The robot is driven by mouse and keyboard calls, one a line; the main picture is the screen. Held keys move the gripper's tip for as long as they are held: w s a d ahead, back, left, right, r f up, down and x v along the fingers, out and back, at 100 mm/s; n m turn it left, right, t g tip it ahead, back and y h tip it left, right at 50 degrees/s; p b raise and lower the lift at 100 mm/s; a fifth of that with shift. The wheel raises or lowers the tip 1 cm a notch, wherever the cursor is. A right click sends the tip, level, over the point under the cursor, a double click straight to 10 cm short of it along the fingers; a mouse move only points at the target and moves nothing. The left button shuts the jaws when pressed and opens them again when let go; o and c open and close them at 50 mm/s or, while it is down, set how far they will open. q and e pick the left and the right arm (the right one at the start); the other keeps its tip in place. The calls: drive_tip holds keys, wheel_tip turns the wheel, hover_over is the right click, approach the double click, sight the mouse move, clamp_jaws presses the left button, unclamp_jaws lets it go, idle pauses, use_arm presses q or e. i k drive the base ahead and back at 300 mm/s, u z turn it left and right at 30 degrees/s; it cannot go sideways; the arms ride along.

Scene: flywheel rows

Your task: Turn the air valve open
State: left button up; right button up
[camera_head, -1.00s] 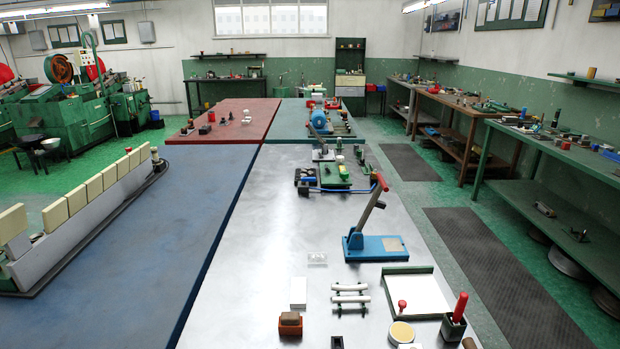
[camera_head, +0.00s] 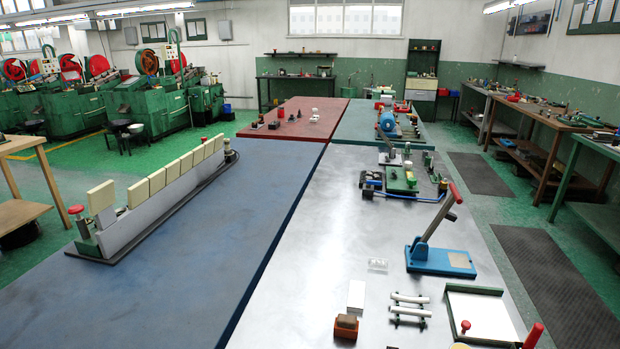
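Neither of my grippers is in view. I cannot pick out the air valve for certain. A blue hose (camera_head: 412,196) lies beside a small green fixture (camera_head: 401,181) on the metal-topped table, and small dark and blue parts (camera_head: 371,184) sit at its left end. These are too small to tell whether one is a valve. A red knob (camera_head: 76,210) tops a small post at the near end of the row of cream plates on the left.
The metal table (camera_head: 330,235) holds a blue lever press (camera_head: 440,258), a white-bottomed tray (camera_head: 482,314), white rods (camera_head: 410,306) and a brown block (camera_head: 346,326). The blue table (camera_head: 230,225) carries a row of cream plates (camera_head: 156,181). Green machines (camera_head: 150,105) stand at the back left.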

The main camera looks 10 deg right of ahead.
sight(369, 182)
drive_tip(key=u, duration=1.15)
drive_tip(key=k, duration=1.35)
drive_tip(key=u, duration=2.5)
drive_tip(key=k, duration=2.35)
drive_tip(key=u, duration=1.9)
drive_tip(key=k, duration=2.7)
drive_tip(key=z, duration=0.35)
